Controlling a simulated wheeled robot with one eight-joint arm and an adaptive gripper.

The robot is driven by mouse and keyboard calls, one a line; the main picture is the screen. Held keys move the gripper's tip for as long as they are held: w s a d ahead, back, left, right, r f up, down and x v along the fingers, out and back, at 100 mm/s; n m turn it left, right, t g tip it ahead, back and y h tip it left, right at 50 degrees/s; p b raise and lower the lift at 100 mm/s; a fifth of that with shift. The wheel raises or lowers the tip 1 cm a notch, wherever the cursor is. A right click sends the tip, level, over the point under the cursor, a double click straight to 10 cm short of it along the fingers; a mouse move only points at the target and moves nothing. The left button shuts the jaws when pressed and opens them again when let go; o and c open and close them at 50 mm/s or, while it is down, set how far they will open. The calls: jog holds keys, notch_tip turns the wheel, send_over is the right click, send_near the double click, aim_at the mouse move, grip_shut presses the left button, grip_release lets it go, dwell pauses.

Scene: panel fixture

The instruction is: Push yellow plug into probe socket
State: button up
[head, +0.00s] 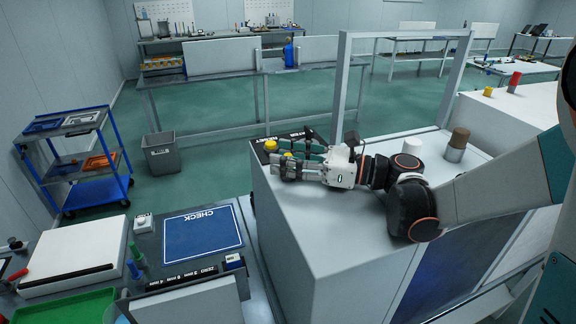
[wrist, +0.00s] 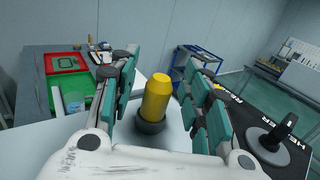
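The yellow plug (wrist: 157,95) stands upright, slightly tilted in the wrist view, with its lower end at a dark round collar (wrist: 150,127). I cannot tell whether this collar is the probe socket or how deep the plug sits. My gripper (wrist: 168,92) is open, its green-padded fingers on either side of the plug with gaps showing. In the head view my gripper (head: 284,167) is low over the left end of the white fixture top, and the yellow plug (head: 287,154) shows just behind the fingers.
A black labelled panel (wrist: 240,112) with a grey disc and black lever (wrist: 265,144) lies right of the fingers. Another yellow piece (head: 271,145) is on that panel. A white cylinder (head: 412,146) and brown-topped cylinder (head: 457,145) stand right. A metal frame (head: 343,85) rises behind.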

grip_shut()
jog(key=shift+r, duration=0.15)
notch_tip(320, 180, up, 20)
jog(key=p, duration=0.4)
jog(key=shift+c, duration=2.3)
grip_release()
grip_shut()
jog(key=shift+f, duration=0.25)
